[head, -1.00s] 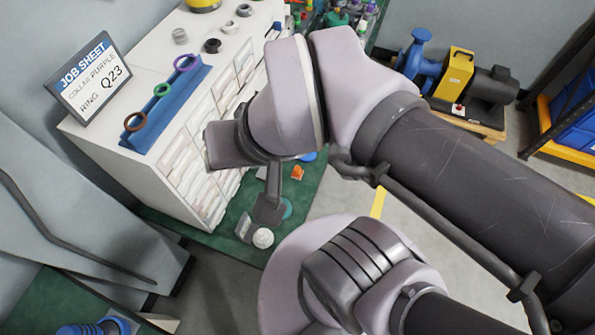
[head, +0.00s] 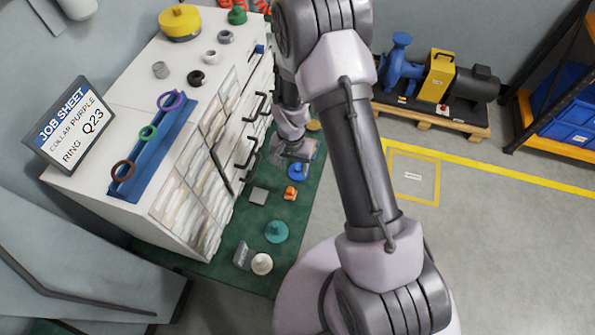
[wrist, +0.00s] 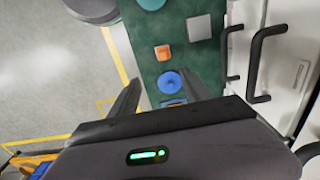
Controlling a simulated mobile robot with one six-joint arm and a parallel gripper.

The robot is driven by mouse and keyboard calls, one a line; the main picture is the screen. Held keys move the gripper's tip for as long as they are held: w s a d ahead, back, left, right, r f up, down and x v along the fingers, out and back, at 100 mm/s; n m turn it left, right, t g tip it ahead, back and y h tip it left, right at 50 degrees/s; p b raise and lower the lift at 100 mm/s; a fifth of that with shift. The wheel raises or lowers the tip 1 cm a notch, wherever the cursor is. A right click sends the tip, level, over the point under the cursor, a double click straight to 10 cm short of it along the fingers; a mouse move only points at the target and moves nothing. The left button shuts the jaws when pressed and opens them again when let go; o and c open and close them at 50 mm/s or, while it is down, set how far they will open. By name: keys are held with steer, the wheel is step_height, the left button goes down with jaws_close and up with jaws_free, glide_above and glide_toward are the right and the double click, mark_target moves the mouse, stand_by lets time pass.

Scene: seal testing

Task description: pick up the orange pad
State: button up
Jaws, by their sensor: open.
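The orange pad (head: 290,193) is a small orange piece lying on the green mat beside the white cabinet. In the wrist view the orange pad (wrist: 162,53) shows upper centre, beyond the fingertips. My gripper (head: 297,151) is above the mat near the cabinet handles, apart from the pad. In the wrist view my gripper (wrist: 165,82) is open, its two fingers spread on either side of a blue round piece (wrist: 170,82), which lies below on the mat. Nothing is seen held.
Around the pad lie the blue piece (head: 297,172), a grey square (head: 258,195), a teal disc (head: 276,231) and a cream round piece (head: 261,264). Black drawer handles (head: 246,155) stick out from the white cabinet (head: 125,212) close to the left.

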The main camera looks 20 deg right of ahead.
steer(key=b, duration=0.4)
glide_toward(290, 189)
steer(key=f, duration=0.5)
steer(key=shift+s+d, duration=0.3)
steer(key=shift+s, duration=0.05)
steer(key=f+b, duration=0.1)
steer(key=f, duration=0.3)
steer(key=f+b, duration=0.1)
steer(key=f, duration=0.1)
steer(key=shift+w+a+b, duration=0.25)
steer(key=shift+w+b, duration=0.05)
steer(key=shift+b, duration=0.05)
steer(key=shift+r, duration=0.2)
jaws_close()
